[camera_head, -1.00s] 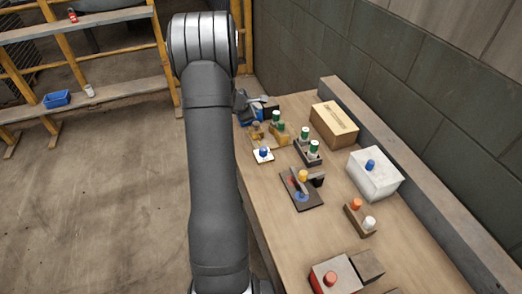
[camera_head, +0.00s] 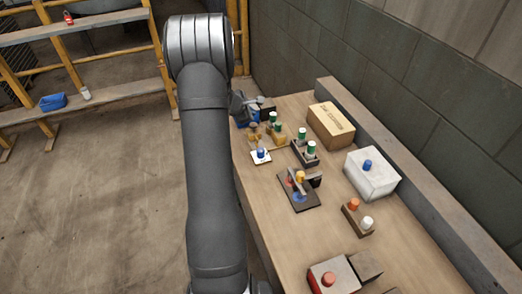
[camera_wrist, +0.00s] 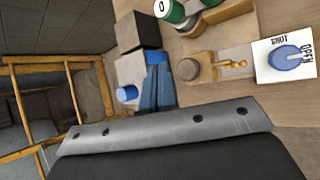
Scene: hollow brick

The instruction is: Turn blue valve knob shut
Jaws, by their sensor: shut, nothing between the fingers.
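The blue valve knob (camera_wrist: 288,57) sits on a white plate (camera_wrist: 262,72) marked SHUT and OPEN at the right of the wrist view. Its raised ridge lies crosswise, its right end near the OPEN word. In the head view the knob (camera_head: 261,153) and plate (camera_head: 256,161) stand near the bench's left edge. In the head view my gripper (camera_head: 247,116) is beyond the knob, partly hidden by my arm.
A brass-coloured fitting (camera_wrist: 200,68) lies between my gripper and the knob. A cardboard box (camera_head: 331,125) and white block (camera_head: 372,178) stand farther right on the bench.

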